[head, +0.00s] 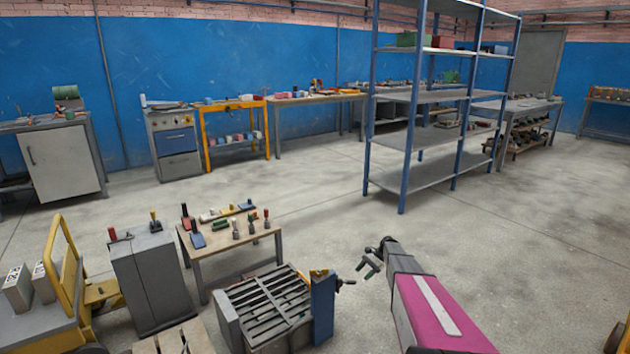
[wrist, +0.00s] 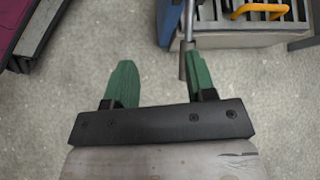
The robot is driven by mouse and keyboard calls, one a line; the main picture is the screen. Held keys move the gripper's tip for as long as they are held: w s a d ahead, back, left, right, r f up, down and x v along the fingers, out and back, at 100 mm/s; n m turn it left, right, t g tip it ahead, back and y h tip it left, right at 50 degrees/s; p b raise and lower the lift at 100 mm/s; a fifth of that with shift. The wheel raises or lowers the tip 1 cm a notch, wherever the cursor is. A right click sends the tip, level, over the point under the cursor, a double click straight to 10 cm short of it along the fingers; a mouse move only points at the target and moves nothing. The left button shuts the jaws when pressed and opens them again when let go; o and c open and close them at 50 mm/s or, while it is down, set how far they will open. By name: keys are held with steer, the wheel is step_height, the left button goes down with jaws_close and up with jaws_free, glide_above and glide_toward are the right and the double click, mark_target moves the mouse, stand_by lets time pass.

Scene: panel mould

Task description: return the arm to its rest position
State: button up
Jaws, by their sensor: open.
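My gripper (head: 370,265) is at the end of my magenta and dark arm, right of centre in the head view. It is held above the open floor, to the right of the grey slatted panel mould (head: 268,303). In the wrist view the two green fingers of my gripper (wrist: 157,82) are spread apart with only bare floor between them. The mould's blue end block (head: 323,308) has a handle sticking out toward my gripper. In the wrist view a grey handle (wrist: 187,45) shows right beside the right finger; I cannot tell whether they touch.
A small wooden-topped table (head: 228,238) with tools, a grey cabinet (head: 150,275) and a yellow cart (head: 60,290) stand to the left. A blue-framed shelf rack (head: 430,138) stands behind.

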steer(key=s+a+r+n+t+h, duration=0.1)
steer(key=s+a+r+n+h, duration=0.1)
steer(key=s+r, duration=0.4)
steer(key=s+a+r+n+t+h, duration=0.2)
steer(key=s+r+n+h, duration=0.2)
steer(key=s, duration=1.2)
steer(key=s+a+r+n+t+h, duration=0.1)
steer(key=s+a+r+n+h, duration=0.2)
steer(key=s+r, duration=0.6)
steer(key=s, duration=0.3)
steer(key=shift+r+n+t, duration=0.3)
steer(key=shift+r+t, duration=0.1)
steer(key=shift+a, duration=0.1)
